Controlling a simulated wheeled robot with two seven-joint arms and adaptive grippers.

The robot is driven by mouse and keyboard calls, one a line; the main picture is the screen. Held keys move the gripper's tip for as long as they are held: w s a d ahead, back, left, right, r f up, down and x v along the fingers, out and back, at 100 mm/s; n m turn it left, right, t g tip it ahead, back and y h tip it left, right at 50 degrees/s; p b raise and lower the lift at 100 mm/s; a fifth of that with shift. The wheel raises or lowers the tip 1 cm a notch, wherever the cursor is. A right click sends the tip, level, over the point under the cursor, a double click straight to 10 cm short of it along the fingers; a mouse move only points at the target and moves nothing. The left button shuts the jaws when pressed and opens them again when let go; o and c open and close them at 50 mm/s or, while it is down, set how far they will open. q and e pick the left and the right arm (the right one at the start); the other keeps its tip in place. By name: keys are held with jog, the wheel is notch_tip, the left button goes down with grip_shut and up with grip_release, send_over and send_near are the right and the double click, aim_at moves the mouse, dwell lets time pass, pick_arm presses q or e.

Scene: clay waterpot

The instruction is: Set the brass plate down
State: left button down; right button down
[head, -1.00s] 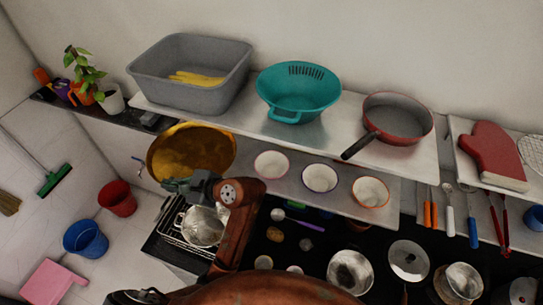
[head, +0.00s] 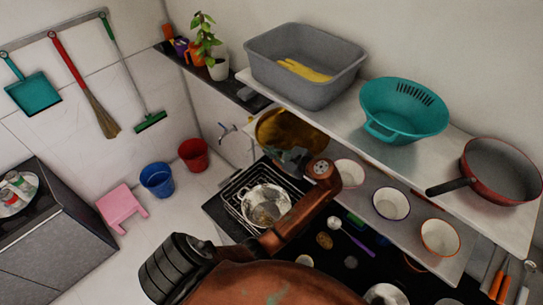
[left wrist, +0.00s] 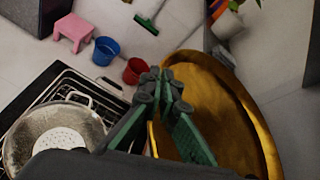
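The brass plate (head: 290,128) is a round, golden dish. In the head view it sits just below the left end of the upper shelf, beside the left end of the lower shelf; its upper right part is hidden. My left gripper (head: 292,160) is at its near edge. In the left wrist view the green fingers (left wrist: 164,84) come together at the plate's rim, and the plate (left wrist: 225,110) spreads tilted to their right. The gripper looks shut on the rim. I cannot tell whether the plate touches a surface. My right gripper is not in view.
White bowls (head: 391,203) line the lower shelf (head: 372,222). The upper shelf (head: 300,112) carries a grey tub (head: 305,68), a teal colander (head: 403,112) and a red pan (head: 500,172). Buckets (head: 157,180) stand on the floor.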

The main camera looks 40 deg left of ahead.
pick_arm(q)
jog(key=shift+w+f, duration=0.35)
jog(key=shift+w, duration=0.1)
notch_tip(320, 180, down, 3)
jog(key=shift+w+f+p, duration=0.1)
jog(key=shift+f+p, duration=0.1)
jog(key=shift+p, duration=0.3)
jog(key=c, duration=2.2)
grip_release()
jog(key=shift+o, duration=0.2)
jog(key=b+v, duration=0.2)
jog(key=v, duration=1)
